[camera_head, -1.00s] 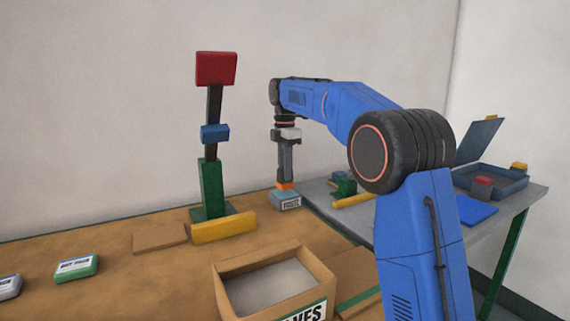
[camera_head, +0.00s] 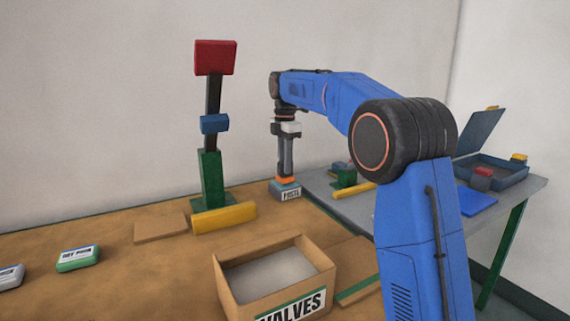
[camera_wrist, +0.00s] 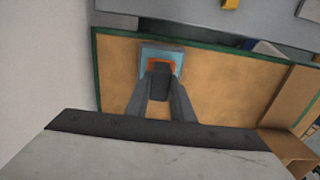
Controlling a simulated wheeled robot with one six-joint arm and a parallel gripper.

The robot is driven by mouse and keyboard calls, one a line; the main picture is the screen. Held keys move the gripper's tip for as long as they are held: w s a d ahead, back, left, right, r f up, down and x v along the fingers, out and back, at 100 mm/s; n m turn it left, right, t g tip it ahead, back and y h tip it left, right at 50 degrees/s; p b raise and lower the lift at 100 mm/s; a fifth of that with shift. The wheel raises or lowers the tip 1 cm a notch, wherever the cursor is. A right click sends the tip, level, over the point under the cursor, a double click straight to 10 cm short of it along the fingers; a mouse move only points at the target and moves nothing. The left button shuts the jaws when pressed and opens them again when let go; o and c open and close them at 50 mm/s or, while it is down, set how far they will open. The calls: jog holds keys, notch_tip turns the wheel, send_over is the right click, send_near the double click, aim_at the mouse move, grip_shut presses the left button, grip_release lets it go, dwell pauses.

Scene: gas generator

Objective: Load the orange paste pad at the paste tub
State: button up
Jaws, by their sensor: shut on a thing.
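The paste tub (camera_head: 290,194) is a small blue-grey box with a white label, standing at the far right edge of the wooden bench. My gripper (camera_head: 286,174) points straight down over it, shut on the orange pad (camera_head: 286,180). The pad is at the top of the tub; whether it touches the paste cannot be told. In the wrist view the fingers (camera_wrist: 161,85) reach down to the orange pad (camera_wrist: 163,64), which lies inside the outline of the light-blue tub (camera_wrist: 148,52). The fingers hide part of the pad.
An open valves carton (camera_head: 232,290) stands at the front. A green post (camera_head: 212,178) with a red top block and a yellow bar (camera_head: 224,218) stand left of the tub. A grey side table (camera_head: 400,205) holds an open blue case (camera_head: 495,173).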

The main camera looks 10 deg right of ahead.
jog(key=shift+f, duration=0.55)
dwell(1.0)
jog(key=shift+r, duration=0.1)
jog(key=shift+r, duration=3.45)
